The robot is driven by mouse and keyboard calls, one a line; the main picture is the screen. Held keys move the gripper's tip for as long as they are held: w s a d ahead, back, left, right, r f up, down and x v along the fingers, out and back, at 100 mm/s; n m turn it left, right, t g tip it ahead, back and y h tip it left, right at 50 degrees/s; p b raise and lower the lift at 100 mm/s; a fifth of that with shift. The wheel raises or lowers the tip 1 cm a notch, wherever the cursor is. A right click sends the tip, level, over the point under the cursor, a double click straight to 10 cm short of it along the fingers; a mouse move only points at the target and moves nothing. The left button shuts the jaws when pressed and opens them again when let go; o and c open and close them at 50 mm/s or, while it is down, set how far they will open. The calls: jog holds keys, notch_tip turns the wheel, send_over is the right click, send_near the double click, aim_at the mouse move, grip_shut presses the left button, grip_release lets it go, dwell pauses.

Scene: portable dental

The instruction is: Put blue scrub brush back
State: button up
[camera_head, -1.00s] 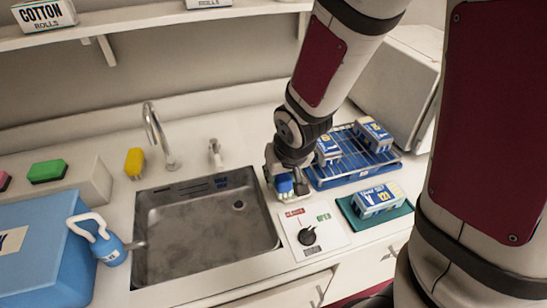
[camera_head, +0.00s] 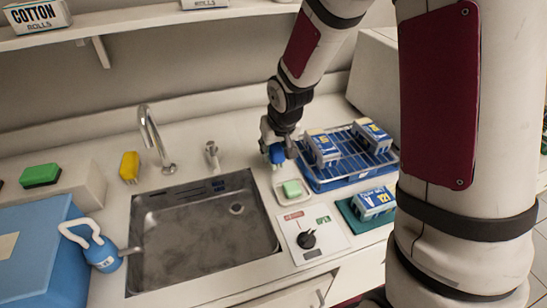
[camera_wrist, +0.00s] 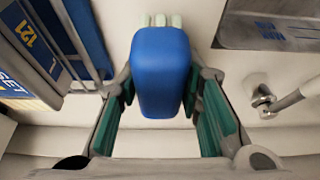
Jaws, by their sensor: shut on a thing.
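My gripper (camera_head: 276,150) is shut on the blue scrub brush (camera_head: 275,154) above the counter, right of the sink and behind the small pale dish (camera_head: 284,201). In the wrist view the blue brush body (camera_wrist: 160,72) is between the green finger pads, with pale bristles at its far end. The fingers partly hide the brush in the head view. A green scrub brush (camera_head: 40,175) lies on the raised ledge at the left. A yellow scrub brush (camera_head: 130,167) stands on the counter left of the faucet.
A green block (camera_head: 292,189) lies in the pale dish. The steel sink (camera_head: 190,235) and its faucet (camera_head: 150,130) are to the left. A blue wire rack (camera_head: 345,174) holding boxes stands close at the right. The ledge (camera_head: 75,185) and blue box (camera_head: 35,255) are far left.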

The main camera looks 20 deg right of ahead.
jog(key=shift+f+b, duration=1.15)
jog(key=shift+f, duration=0.45)
jog(key=shift+f, duration=0.15)
jog(key=o, duration=1.2)
jog(key=shift+o, duration=0.2)
jog(key=shift+s+r, duration=0.1)
jog(key=shift+r, duration=0.4)
jog(key=s+r+p, duration=0.3)
jog(key=s+r, duration=1.2)
jog(key=r, duration=0.4)
jog(key=s+r, duration=0.3)
jog(key=s, duration=1)
jog(key=shift+s+d+r, duration=0.15)
jog(key=shift+s, duration=0.2)
